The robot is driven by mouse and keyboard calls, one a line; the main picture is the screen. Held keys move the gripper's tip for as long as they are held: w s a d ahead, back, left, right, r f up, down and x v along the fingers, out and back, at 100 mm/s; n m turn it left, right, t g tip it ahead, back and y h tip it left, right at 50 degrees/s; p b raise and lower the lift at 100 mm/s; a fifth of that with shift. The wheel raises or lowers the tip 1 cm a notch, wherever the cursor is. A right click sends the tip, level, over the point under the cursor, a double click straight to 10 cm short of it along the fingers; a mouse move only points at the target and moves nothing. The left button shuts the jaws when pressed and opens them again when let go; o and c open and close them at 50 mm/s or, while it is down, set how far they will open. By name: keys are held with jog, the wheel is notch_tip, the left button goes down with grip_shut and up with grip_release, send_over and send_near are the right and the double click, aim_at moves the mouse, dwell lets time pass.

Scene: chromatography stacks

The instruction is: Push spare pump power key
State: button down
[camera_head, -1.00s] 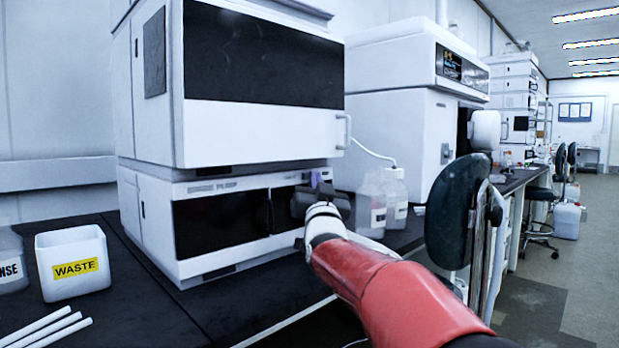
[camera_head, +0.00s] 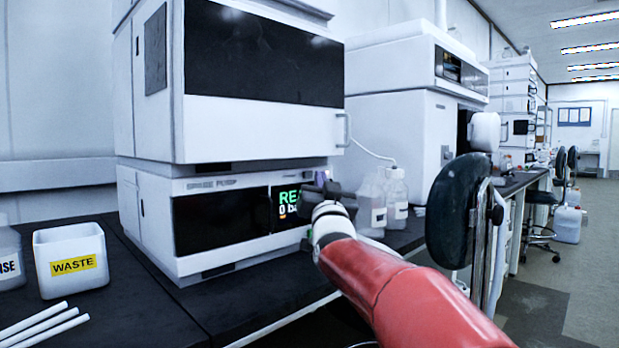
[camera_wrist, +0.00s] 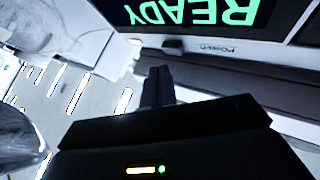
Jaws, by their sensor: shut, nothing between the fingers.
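The spare pump (camera_head: 222,184) is the white lower unit of the near stack in the head view. In the wrist view the display (camera_wrist: 195,12) reads "READY", upside down. A "POWER" label (camera_wrist: 217,49) is on the pump's front strip below it.
Clear bottles (camera_head: 383,200) stand just right of the pump. A dark chair back (camera_head: 452,210) is right of my arm. A waste container (camera_head: 72,262) and white tubes (camera_head: 45,325) lie at the left on the black bench (camera_head: 130,300).

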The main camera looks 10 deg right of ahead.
jog(key=s+d+b, duration=0.2)
jog(key=s, duration=0.1)
jog(key=s+d+b, duration=0.1)
jog(key=shift+s+d+b, duration=0.25)
jog(key=shift+s+b, duration=0.05)
jog(key=shift+s, duration=0.1)
jog(key=s+a+f+n+g, duration=0.15)
jog(key=s+f+g, duration=0.75)
jog(key=s+f, duration=1)
jog(key=s+f+n+g, duration=0.2)
jog(key=s+f+g, duration=0.7)
jog(key=s+f, duration=0.9)
notch_tip(320, 180, up, 11)
jog(key=w+p, duration=0.2)
jog(key=p, duration=1.1)
jog(key=shift+d+r+y, duration=0.15)
jog(key=shift+r+y, duration=0.05)
jog(key=shift+y, duration=0.2)
jog(key=shift+m, duration=0.25)
